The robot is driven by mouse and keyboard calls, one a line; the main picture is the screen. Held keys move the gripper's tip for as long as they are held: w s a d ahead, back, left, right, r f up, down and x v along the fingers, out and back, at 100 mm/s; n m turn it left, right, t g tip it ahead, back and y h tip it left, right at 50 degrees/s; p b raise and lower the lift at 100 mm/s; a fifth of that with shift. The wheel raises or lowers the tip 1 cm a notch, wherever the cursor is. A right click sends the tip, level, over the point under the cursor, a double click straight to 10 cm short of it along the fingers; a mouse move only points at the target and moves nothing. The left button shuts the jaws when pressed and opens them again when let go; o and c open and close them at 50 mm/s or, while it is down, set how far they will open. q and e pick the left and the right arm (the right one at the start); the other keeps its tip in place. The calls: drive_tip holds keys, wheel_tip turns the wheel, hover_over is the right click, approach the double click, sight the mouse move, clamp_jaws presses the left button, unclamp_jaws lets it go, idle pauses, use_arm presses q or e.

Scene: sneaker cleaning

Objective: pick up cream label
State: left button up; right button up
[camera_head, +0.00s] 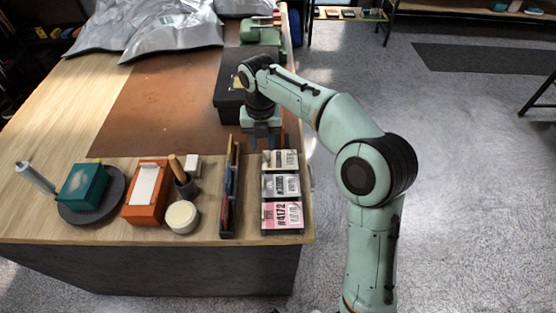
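The cream label (280,160) lies at the back of a short column of labels near the table's right edge. A grey-white label (281,186) lies in front of it, and a pink label (282,215) marked #4172 is nearest. My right gripper (267,142) points down just behind the cream label, apart from it in the picture. Its dark fingers look spread, with nothing seen between them. Its height above the table is hard to judge. My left gripper is not in view.
An upright dark rack (229,190) stands just left of the labels. Further left are a cream round jar (182,217), an orange box (146,193) and a teal block (82,186) on a round dark base. A black box (229,95) stands behind my gripper. The brown mat (160,105) is largely clear.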

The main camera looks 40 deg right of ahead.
sight(263, 155)
wheel_tip(263, 155, down, 5)
drive_tip(key=shift+w+r+b, duration=0.1)
drive_tip(key=shift+r+b, duration=0.1)
drive_tip(key=shift+b, duration=0.15)
drive_tip(key=shift+c, duration=0.3)
clamp_jaws()
drive_tip(key=shift+r, duration=0.1)
